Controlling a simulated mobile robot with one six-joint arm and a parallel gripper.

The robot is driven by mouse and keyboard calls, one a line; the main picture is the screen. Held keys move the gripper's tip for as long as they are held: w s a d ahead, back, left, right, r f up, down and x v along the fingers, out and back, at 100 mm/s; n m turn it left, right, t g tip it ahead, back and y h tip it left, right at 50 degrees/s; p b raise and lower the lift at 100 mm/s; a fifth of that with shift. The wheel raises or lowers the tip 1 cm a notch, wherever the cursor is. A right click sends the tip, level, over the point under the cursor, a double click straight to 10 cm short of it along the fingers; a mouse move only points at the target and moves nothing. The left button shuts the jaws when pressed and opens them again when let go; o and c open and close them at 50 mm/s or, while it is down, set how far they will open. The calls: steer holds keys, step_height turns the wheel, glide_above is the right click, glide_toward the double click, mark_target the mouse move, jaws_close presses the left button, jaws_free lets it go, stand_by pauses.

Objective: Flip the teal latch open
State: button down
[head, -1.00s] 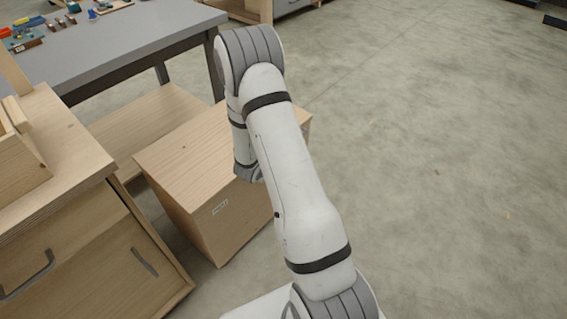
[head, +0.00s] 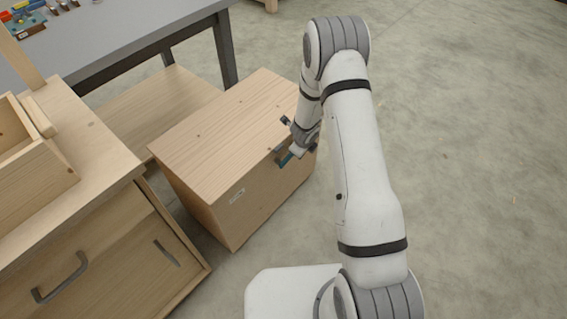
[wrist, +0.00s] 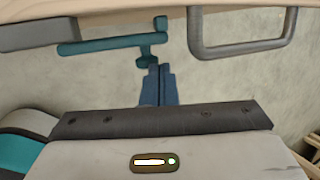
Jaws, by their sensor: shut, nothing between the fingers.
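The teal latch (wrist: 115,45) shows at the top of the wrist view. It has a long bar lying roughly level, a short upright piece at its right end and a stub below. My gripper (wrist: 160,68) is shut and empty, its blue fingers pointing up at the stub. The fingertips are at or very close to the stub; I cannot tell if they touch. In the head view my gripper (head: 289,157) is at the front face of the wooden box (head: 225,145), near its right end. There my wrist hides most of the latch area.
A grey handle (wrist: 241,52) sits right of the latch, and a grey block (wrist: 38,36) sits left of it. In the head view a wooden cabinet (head: 90,245) stands left of the box, with a grey table (head: 130,30) behind. Open floor (head: 470,150) lies to the right.

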steer(key=shift+w+f, duration=0.15)
steer(key=shift+f, duration=0.05)
stand_by(0.5)
step_height(320, 180, up, 14)
steer(key=s+d+p, duration=0.2)
steer(key=p, duration=0.5)
steer(key=shift+s+p, duration=0.15)
steer(key=shift+p, duration=0.15)
